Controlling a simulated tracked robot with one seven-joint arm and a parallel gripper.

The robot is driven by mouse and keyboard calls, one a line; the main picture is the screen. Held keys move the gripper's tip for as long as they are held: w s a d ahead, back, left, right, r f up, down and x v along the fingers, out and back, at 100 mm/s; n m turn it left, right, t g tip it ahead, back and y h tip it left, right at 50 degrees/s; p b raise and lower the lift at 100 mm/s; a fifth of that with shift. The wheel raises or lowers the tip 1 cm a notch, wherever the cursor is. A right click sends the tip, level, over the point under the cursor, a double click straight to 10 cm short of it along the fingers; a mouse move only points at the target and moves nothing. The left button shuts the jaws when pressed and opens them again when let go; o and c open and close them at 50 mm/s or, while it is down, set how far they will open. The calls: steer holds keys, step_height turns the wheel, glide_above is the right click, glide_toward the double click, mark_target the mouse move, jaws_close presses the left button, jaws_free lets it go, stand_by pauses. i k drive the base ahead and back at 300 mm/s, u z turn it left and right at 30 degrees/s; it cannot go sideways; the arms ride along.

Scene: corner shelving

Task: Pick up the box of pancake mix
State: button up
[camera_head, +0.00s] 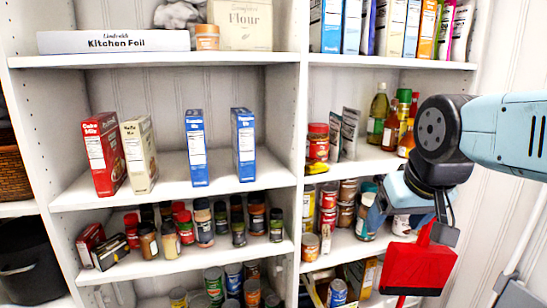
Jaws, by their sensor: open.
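Two blue upright boxes stand on the middle shelf of the left unit, one at its centre (196,148) and one on its right (243,145). Their small titles are too blurred to tell surely which is the pancake mix. A red cake mix box (104,152) and a cream mix box (139,154) stand to their left. My gripper (410,230) is at the right, in front of the right-hand shelves, pointing down.
The shelf board (170,188) has free room between the boxes. A white upright (301,110) divides the left and right units. Jars (204,222) fill the shelf below. A kitchen foil box (113,41) lies above. A red dustpan-like object (418,270) is below my gripper.

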mark_target(242, 119)
steer(key=z, duration=0.75)
steer(key=k, duration=0.65)
steer(key=u, duration=0.65)
